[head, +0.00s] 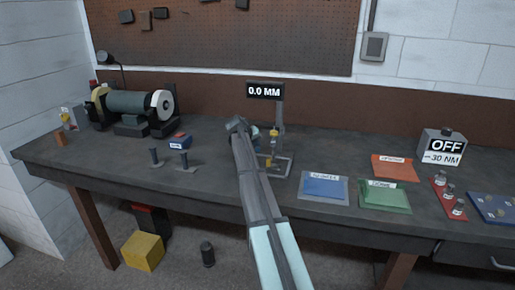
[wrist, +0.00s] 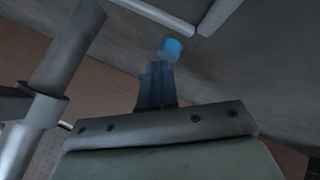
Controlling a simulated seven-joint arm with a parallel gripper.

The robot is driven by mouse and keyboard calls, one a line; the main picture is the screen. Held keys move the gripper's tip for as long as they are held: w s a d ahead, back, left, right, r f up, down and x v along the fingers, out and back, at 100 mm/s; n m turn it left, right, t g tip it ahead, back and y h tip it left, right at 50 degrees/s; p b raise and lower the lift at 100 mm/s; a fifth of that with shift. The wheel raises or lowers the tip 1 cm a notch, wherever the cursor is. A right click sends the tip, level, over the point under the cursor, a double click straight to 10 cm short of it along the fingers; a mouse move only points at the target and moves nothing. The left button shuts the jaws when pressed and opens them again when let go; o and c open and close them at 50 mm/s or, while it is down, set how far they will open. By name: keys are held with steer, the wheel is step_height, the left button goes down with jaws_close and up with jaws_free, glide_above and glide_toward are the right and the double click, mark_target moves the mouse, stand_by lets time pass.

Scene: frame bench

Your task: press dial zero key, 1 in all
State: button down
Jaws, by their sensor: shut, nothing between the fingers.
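The dial stand (head: 280,130) stands upright on the bench, with a black display (head: 264,90) reading 0.0 MM on top. A small blue key-like piece (wrist: 171,48) shows in the wrist view just past the fingertips. I take it for the dial zero key, though no label is readable. My gripper (wrist: 160,66) is shut and empty, its fingers pointing at the blue piece. I cannot tell whether they touch it. In the head view my arm reaches up to the left of the stand and covers part of the bench there; the fingertips are not clear.
Blue (head: 324,187), green (head: 384,196) and orange (head: 396,168) labelled trays lie to the right. A box reading OFF, -30 NM (head: 442,148) stands at the back right.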

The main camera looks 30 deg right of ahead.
steer(key=shift+r, duration=0.1)
stand_by(0.3)
steer(key=shift+r, duration=0.8)
step_height(320, 180, up, 5)
stand_by(0.6)
stand_by(0.6)
